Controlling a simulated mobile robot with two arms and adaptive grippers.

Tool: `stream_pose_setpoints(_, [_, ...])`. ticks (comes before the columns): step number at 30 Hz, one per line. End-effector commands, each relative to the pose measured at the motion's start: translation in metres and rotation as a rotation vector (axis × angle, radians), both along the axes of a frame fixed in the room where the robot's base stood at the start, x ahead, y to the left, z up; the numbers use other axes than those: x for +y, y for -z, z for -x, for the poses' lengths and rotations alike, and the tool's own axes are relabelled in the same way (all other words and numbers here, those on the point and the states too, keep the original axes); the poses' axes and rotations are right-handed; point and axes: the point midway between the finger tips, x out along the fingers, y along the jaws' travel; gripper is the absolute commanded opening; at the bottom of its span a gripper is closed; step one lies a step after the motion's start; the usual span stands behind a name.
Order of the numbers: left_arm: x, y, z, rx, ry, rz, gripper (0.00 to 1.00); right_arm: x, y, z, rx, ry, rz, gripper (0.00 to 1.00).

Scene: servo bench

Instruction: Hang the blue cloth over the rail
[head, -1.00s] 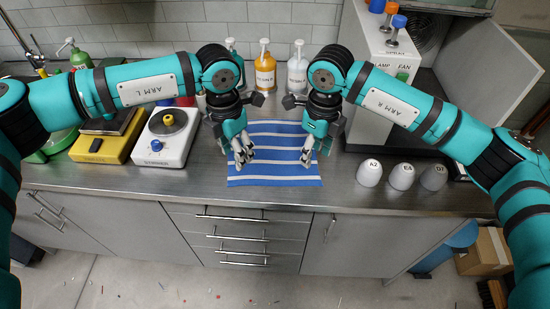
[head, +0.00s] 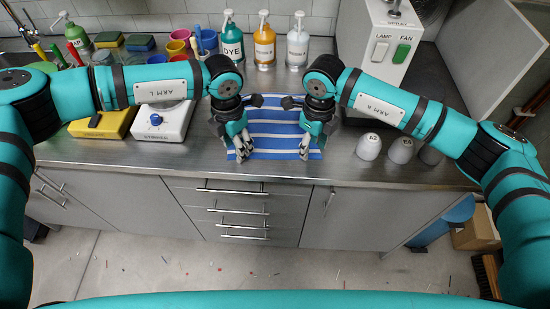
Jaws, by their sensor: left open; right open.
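The blue cloth (head: 272,141) with white stripes lies flat on the steel bench top, near the front edge. My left gripper (head: 241,154) is open, with its fingers pointing down at the cloth's near left corner. My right gripper (head: 306,152) is open, with its fingers at the near right corner. Both grippers look empty, and I cannot tell whether the fingertips touch the cloth. The grippers and wrists hide parts of its left and right sides. I cannot make out a separate rail; bar handles run across the drawers below the bench.
A white stirrer (head: 161,123) and a yellow device (head: 103,122) stand left of the cloth. Pump bottles (head: 264,48) stand behind it. White and grey cups (head: 369,146) and a box with LAMP and FAN switches (head: 391,45) are on the right. The bench front (head: 270,172) is clear.

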Motion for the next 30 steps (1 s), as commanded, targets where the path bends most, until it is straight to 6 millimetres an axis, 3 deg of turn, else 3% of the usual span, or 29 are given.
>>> stream_pose_setpoints(16, [0.0001,0.0037,0.0003,0.001,0.0,-0.001,0.44,-0.0001,0.0034,0.0003,0.001,0.0,0.0,0.44])
stream_pose_setpoints(30, [0.0007,0.0055,0.0007,0.002,-0.001,-0.002,0.14,-0.0006,0.0052,0.0008,0.003,0.0,0.002,0.14])
